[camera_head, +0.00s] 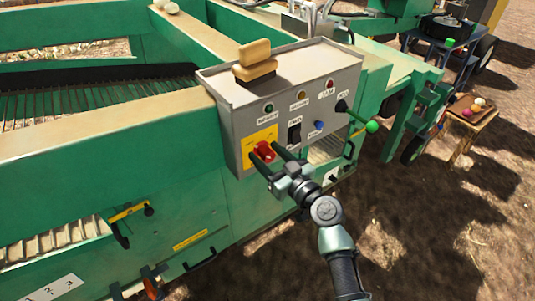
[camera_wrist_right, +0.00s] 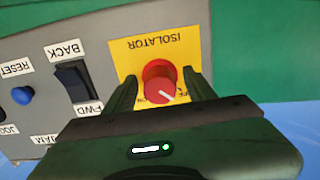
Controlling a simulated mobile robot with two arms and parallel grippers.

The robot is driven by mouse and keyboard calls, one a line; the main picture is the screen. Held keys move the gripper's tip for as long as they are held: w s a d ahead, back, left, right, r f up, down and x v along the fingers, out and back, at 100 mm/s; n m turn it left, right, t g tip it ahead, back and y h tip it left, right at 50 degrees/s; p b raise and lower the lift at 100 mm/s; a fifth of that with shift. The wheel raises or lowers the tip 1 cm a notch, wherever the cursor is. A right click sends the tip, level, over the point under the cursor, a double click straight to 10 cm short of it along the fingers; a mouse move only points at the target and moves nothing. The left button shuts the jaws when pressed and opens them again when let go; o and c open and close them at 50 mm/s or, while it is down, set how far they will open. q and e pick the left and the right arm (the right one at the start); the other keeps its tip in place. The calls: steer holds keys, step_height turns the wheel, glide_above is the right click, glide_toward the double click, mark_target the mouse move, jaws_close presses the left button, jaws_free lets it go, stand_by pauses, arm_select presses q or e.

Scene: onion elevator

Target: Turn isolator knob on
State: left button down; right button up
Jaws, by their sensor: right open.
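The red isolator knob (camera_head: 264,151) sits on a yellow plate (camera_head: 251,142) at the lower left of the grey control box (camera_head: 238,116). In the right wrist view the knob (camera_wrist_right: 159,82) shows between my fingers, below the word ISOLATOR, which appears upside down. A white mark on the knob points to the lower right, near lettering partly hidden by my gripper. My right gripper (camera_wrist_right: 160,92) is open, with one finger on either side of the knob. I cannot tell whether the fingers touch it. My left gripper is not in view.
The box also carries a black rocker switch (camera_head: 294,134), a blue reset button (camera_head: 319,126) and a green-tipped lever (camera_head: 371,126). A wooden brush-like block (camera_head: 254,62) rests on top. Green machine frame surrounds the box; a small wooden table (camera_head: 470,116) stands at the right on open ground.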

jaws_close()
steer(key=shift+m, duration=0.4)
steer(key=m, duration=0.2)
steer(key=shift+m, duration=0.4)
steer(key=m, duration=0.9)
steer(key=shift+r+p, duration=0.1)
steer(key=shift+p, duration=0.3)
steer(key=m+p, duration=0.1)
steer(key=m, duration=0.4)
steer(key=shift+d+m, duration=0.1)
steer(key=shift+m, duration=0.2)
